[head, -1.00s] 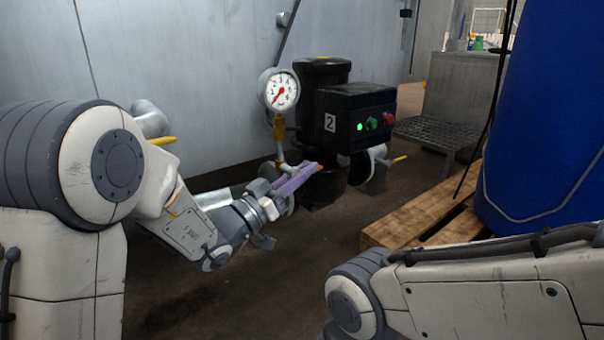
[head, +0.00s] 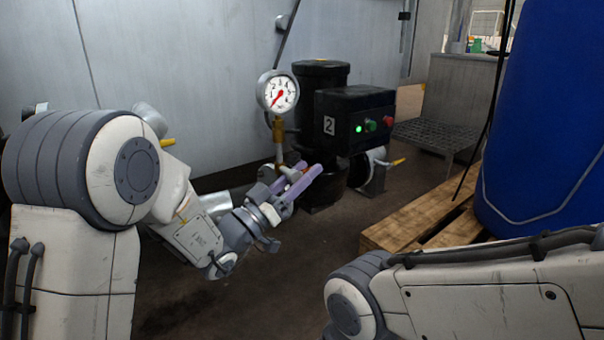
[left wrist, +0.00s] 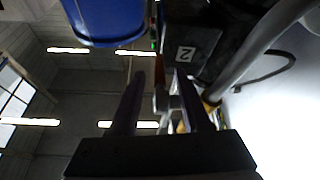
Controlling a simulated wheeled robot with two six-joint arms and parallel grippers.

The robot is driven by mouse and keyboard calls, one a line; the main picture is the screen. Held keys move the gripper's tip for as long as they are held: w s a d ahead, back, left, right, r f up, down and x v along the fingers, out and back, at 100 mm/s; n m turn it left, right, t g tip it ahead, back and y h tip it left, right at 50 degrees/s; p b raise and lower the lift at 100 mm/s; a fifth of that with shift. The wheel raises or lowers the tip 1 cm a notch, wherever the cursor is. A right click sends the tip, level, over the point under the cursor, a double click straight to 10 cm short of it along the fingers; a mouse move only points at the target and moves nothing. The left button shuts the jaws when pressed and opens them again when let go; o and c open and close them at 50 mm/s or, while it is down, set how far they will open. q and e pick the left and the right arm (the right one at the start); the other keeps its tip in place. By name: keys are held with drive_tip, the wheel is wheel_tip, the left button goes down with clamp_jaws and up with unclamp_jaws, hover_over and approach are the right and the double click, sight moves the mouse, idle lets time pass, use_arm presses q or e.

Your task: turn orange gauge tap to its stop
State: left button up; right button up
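The pressure gauge (head: 278,92) has a white dial with a red needle pointing to the lower left. It stands on a brass stem and pipe (head: 278,130) left of the black pump. My left gripper (head: 309,168) is at the foot of this pipe, its two lavender fingers apart. A small orange-red part, seemingly the tap handle (head: 292,176), shows between the fingers, partly hidden by them. In the left wrist view the fingers (left wrist: 160,76) stand open, with an orange and grey part between them; contact cannot be told. My right gripper is out of view.
A black pump with a control box (head: 355,115) marked 2, with a green light and buttons, stands just behind. A yellow lever (head: 396,162) sticks out at its right. A wooden pallet (head: 420,215) and a blue drum (head: 545,120) take up the right side.

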use_arm(q)
drive_tip(key=shift+a, duration=0.1)
drive_tip(key=shift+s+a+f, duration=0.15)
drive_tip(key=shift+s+a, duration=0.05)
drive_tip(key=shift+a, duration=0.05)
drive_tip(key=p+v, duration=0.2)
drive_tip(key=v, duration=0.7)
drive_tip(key=shift+s+a+f+p, duration=0.15)
drive_tip(key=shift+s+a+p, duration=0.05)
drive_tip(key=shift+p, duration=0.2)
